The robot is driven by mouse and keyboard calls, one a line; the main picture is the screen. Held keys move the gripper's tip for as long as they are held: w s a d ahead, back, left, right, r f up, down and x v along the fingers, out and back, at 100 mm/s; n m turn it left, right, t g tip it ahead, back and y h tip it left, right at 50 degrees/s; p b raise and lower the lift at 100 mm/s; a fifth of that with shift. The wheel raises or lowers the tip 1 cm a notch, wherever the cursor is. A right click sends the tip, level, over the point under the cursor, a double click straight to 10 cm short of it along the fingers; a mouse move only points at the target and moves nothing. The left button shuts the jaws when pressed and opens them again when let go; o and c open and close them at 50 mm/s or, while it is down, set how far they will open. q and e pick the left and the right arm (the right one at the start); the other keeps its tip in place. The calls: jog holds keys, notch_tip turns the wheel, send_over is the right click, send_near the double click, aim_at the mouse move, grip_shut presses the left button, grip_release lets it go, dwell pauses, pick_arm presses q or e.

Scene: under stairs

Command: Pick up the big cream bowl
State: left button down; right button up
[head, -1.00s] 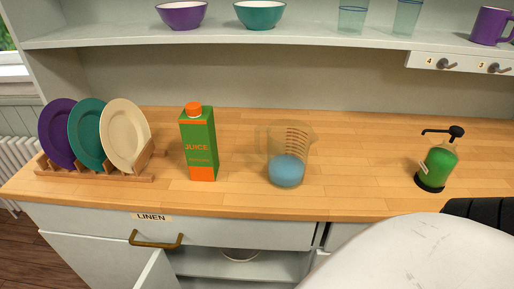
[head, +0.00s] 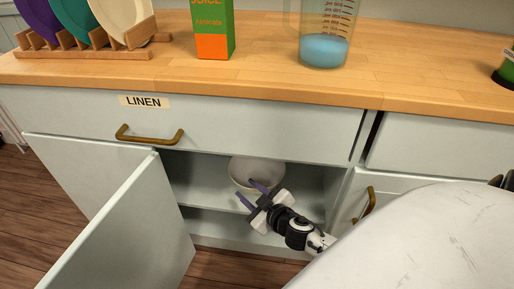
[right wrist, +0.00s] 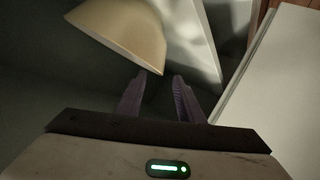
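The big cream bowl (head: 243,170) stands on a shelf inside the open cupboard under the linen drawer in the head view. It also shows at the top of the right wrist view (right wrist: 118,30). My right gripper (head: 254,193) is open at the cupboard opening, its purple fingers pointing in at the bowl. In the right wrist view the fingers (right wrist: 160,98) are apart with nothing between them, and the bowl's rim lies just past the left fingertip. Whether they touch is hard to tell. My left gripper is not in view.
The open cupboard door (head: 128,230) stands out at the left. The linen drawer (head: 215,122) with its brass handle (head: 150,137) is above the opening. The wooden worktop (head: 270,76) bears a juice carton (head: 212,30), a jug (head: 325,42) and a plate rack (head: 95,50).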

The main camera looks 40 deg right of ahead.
aim_at(238, 182)
jog(key=b+x, duration=0.2)
jog(key=x, duration=0.6)
jog(key=shift+w+f, duration=0.1)
grip_shut()
